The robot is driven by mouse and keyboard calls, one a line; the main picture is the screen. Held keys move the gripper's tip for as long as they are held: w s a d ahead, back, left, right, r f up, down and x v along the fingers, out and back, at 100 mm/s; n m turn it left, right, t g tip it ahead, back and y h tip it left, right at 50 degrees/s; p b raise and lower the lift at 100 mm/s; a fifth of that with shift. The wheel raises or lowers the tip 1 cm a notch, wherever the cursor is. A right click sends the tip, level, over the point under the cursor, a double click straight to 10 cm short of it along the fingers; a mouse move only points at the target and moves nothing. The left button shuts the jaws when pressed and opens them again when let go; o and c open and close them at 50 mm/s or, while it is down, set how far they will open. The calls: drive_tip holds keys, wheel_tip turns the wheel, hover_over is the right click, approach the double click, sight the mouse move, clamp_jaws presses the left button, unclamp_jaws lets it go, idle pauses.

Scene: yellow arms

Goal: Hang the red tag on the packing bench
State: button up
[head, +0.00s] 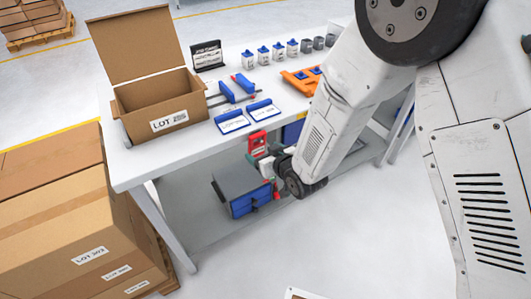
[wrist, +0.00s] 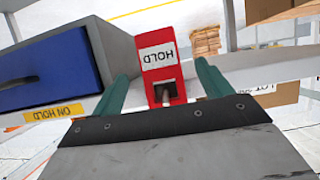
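The red tag (head: 257,143), with a white HOLD label, is at the front edge of the packing bench (head: 140,172). In the wrist view the tag (wrist: 161,52) appears upside down, with a dark square opening and what looks like a peg (wrist: 165,92) in it. I cannot tell how firmly it hangs. My gripper (head: 267,166) is close in front of the bench edge. In the wrist view my gripper (wrist: 162,72) has its green fingers apart on either side of the tag, with a visible gap at each side.
A grey and blue drawer unit (head: 238,190) is below the bench, beside my gripper. An open carton (head: 160,105), blue-edged cards (head: 232,121) and several small jars (head: 278,51) stand on the bench. Stacked cartons (head: 75,220) are at the left.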

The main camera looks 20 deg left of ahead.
drive_tip(key=shift+d, duration=0.1)
drive_tip(key=s+d+f+m+g+h, duration=0.1)
drive_tip(key=s+d+g+h, duration=0.2)
drive_tip(key=d, duration=0.5)
drive_tip(key=s+d+g+h, duration=0.1)
drive_tip(key=s+d+h, duration=0.3)
drive_tip(key=s+d, duration=0.25)
drive_tip(key=s+d+r+m+g+h, duration=0.1)
drive_tip(key=s+d+r+m, duration=0.2)
drive_tip(key=d+r, duration=0.7)
drive_tip(key=s+d+r+m+g+h, duration=0.1)
drive_tip(key=s+d+r+m, duration=0.2)
drive_tip(key=s+d+r, duration=0.5)
drive_tip(key=s+d+r+m+g+h, duration=0.1)
drive_tip(key=s+d+r+m, duration=0.2)
drive_tip(key=s+d+r, duration=0.3)
drive_tip(key=d+r, duration=0.5)
drive_tip(key=d, duration=0.1)
drive_tip(key=shift+d+r, duration=0.3)
drive_tip(key=shift+d, duration=0.05)
drive_tip(key=shift+w, duration=0.1)
